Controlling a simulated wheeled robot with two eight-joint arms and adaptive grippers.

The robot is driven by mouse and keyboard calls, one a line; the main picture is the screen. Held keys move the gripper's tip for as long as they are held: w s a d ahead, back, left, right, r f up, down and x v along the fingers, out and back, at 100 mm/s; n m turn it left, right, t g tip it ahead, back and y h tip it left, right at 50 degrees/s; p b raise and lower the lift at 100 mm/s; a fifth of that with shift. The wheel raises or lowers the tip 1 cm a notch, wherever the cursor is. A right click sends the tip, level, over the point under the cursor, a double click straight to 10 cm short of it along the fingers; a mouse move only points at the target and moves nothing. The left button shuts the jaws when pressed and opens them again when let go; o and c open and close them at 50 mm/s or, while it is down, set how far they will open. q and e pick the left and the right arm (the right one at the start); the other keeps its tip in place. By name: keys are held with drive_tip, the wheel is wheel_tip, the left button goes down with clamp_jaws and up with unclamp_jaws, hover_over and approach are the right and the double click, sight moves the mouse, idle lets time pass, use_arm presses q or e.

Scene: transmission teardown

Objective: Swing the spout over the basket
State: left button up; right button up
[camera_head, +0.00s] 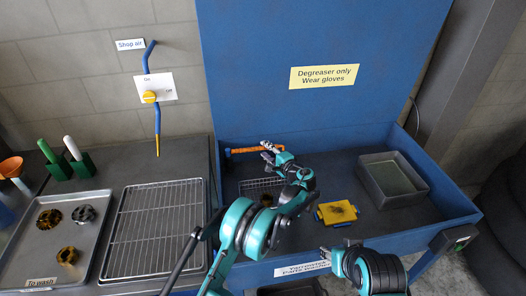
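The orange spout (246,150) sticks out to the right from the blue fitting at the left wall of the blue wash basin. The wire basket (255,185) sits on the basin floor below and in front of the spout, partly hidden by my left arm. My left gripper (268,149) is at the right end of the spout, its grey fingers overlapping it in the view. I cannot tell whether they are closed on it. My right gripper (327,251) is low, by the basin's front edge, small and partly hidden by its own arm.
A yellow block with a dark top (337,212) and a grey tray (392,178) are in the basin. A blue air hose hangs on the wall.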

use_arm(q)
drive_tip(key=shift+b+x, duration=0.3)
drive_tip(key=shift+x, duration=1.05)
drive_tip(key=shift+r, duration=0.1)
clamp_jaws()
drive_tip(key=shift+s, duration=0.1)
drive_tip(key=s+m+t+h, duration=0.2)
drive_tip(key=s+m+h, duration=0.3)
drive_tip(key=s+h, duration=0.2)
drive_tip(key=shift+a+m+t, duration=0.15)
drive_tip(key=shift+m+t, duration=0.25)
